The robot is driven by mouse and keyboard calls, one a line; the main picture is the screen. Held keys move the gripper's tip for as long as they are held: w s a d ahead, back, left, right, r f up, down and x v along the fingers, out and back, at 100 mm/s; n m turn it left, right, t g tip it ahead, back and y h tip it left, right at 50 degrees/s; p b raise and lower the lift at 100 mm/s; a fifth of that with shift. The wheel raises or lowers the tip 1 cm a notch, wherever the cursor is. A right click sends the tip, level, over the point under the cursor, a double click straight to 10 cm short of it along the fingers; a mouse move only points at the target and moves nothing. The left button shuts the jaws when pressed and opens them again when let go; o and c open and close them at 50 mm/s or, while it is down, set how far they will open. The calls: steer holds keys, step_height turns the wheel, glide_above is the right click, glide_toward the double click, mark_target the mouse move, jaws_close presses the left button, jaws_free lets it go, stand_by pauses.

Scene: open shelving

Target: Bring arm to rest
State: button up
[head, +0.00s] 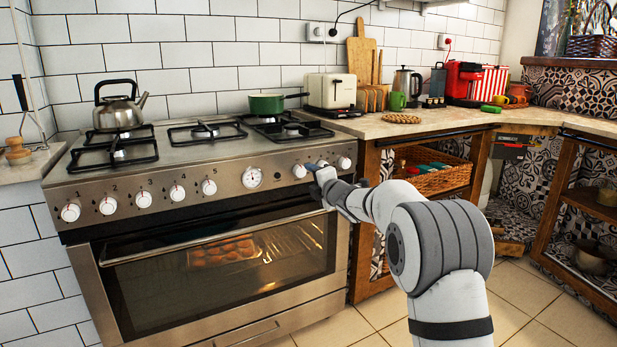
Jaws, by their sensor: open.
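My white and grey arm reaches from the lower right toward the front of the steel stove (150,190). My gripper (316,167) is at the far end of the arm, in front of the right part of the knob panel, close to the white knobs (299,171). It is small in this view, and I see nothing held in it. It is open. I cannot tell whether it touches the panel. The arm hides part of the stove's right edge and part of the cabinet beside it.
The oven door (215,275) looks shut, with a lit tray of food (225,252) inside. A kettle (118,107) and green pan (266,103) stand on the hob. A wicker basket (440,178) sits in the open shelf at right. Tiled floor (535,300) is clear at lower right.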

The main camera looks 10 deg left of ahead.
steer(key=shift+s+d, duration=0.25)
steer(key=shift+s, duration=0.1)
steer(key=s+d+r+m+g+h+p, duration=0.3)
steer(key=s+d+r+m+h+p, duration=0.6)
steer(key=s+d+r+m+p, duration=0.8)
steer(key=s+d+r+m+g+p, duration=0.1)
steer(key=s+r+m+g+p, duration=0.1)
steer(key=s+p, duration=0.5)
steer(key=s+d+r+m+g+p, duration=0.2)
steer(key=s+p, duration=0.5)
steer(key=s, duration=0.9)
steer(key=s+d+r+m+g+p, duration=0.2)
steer(key=s+r+m+g+p, duration=0.2)
steer(key=s+p, duration=0.3)
steer(key=s+m+g, duration=0.1)
steer(key=s, duration=0.3)
steer(key=shift+s+m, duration=0.2)
steer(key=shift+m, duration=0.2)
steer(key=shift+c, duration=0.2)
